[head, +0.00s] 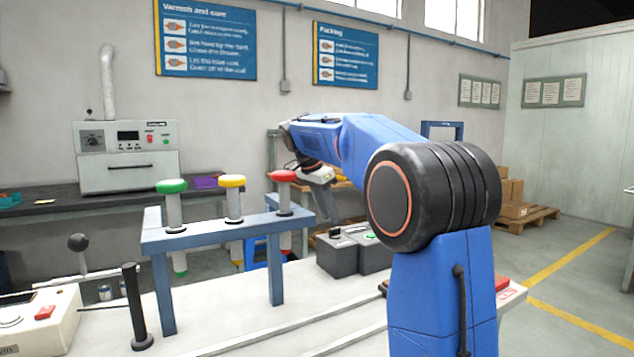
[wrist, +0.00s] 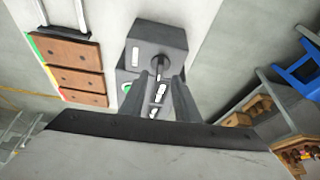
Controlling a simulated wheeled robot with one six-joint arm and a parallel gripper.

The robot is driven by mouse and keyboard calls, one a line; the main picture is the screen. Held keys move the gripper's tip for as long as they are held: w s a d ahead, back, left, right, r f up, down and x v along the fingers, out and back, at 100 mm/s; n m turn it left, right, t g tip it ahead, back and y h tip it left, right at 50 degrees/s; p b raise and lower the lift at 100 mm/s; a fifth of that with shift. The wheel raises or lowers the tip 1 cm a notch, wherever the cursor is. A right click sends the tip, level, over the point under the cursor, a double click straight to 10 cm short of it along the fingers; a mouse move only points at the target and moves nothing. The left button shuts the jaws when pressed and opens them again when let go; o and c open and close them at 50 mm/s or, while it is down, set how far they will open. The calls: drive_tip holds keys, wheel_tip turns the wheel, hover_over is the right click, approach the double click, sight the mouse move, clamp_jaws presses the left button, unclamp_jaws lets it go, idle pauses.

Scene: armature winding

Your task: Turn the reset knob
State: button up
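Two small dark grey control boxes stand on the bench. In the head view, the left box (head: 338,255) carries a small dark knob (head: 335,232) on its top, and the box beside it has a green button (head: 371,236). In the wrist view, the knob (wrist: 159,60) shows on top of the grey box (wrist: 150,38), just ahead of my fingertips. The green button (wrist: 126,87) is to the left of my fingers. My gripper (wrist: 162,76) is open above the boxes, its two dark fingers apart. Whether they touch the knob cannot be told.
A blue rack (head: 225,231) with green, yellow and red-capped tools stands left of the boxes on the pale bench (head: 240,305). A lever device (head: 40,318) is at the front left. Brown boards (wrist: 77,72) lie left of the boxes in the wrist view.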

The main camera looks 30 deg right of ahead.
drive_tip(key=v, duration=1.3)
drive_tip(key=shift+s, duration=0.15)
